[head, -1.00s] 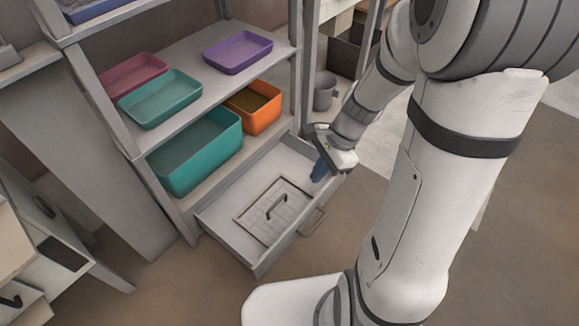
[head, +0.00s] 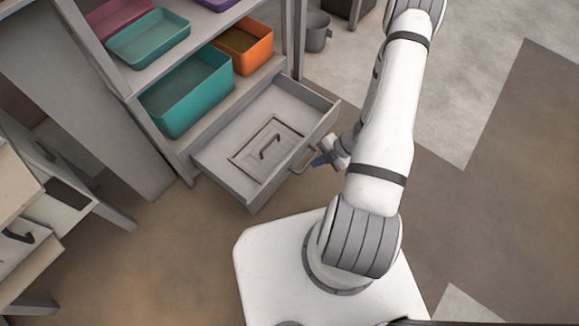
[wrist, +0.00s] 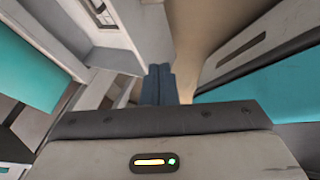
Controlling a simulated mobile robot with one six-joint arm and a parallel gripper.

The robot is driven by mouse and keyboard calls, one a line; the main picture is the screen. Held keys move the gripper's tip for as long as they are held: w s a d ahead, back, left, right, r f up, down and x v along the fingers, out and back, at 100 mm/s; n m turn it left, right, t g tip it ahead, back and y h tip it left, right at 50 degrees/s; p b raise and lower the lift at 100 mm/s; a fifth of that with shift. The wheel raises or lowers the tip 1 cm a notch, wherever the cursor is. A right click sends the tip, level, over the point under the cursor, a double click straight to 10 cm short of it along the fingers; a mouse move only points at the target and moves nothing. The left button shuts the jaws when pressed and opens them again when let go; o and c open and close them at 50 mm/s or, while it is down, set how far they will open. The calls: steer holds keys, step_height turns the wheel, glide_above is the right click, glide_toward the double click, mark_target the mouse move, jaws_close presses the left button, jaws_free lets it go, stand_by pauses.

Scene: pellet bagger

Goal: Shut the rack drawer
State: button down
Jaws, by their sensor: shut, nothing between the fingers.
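The rack drawer (head: 213,172) is pulled out from the bottom of the grey rack. A flat panel with a dark handle (head: 269,146) lies inside it. The drawer's front bears a bar handle (head: 303,161). My gripper (head: 319,161) is just outside the drawer front, by the right part of that handle. Its blue fingers are shut with nothing between them. They also show together in the wrist view (wrist: 158,85). Whether the fingertips touch the handle or the front, I cannot tell.
A large teal bin (head: 187,97) and an orange bin (head: 243,48) stand on the shelf above the drawer. A teal tray (head: 148,40) is on the shelf higher up. A grey bucket (head: 318,32) stands behind right. Floor before the drawer is clear.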

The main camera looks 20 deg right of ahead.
steer(key=b, duration=0.5)
glide_toward(281, 172)
step_height(281, 172, down, 4)
steer(key=s, duration=0.2)
steer(key=shift+w+a+r+b, duration=0.1)
steer(key=shift+w+a+b, duration=0.3)
steer(key=shift+w+a, duration=0.9)
steer(key=shift+w+d, duration=0.1)
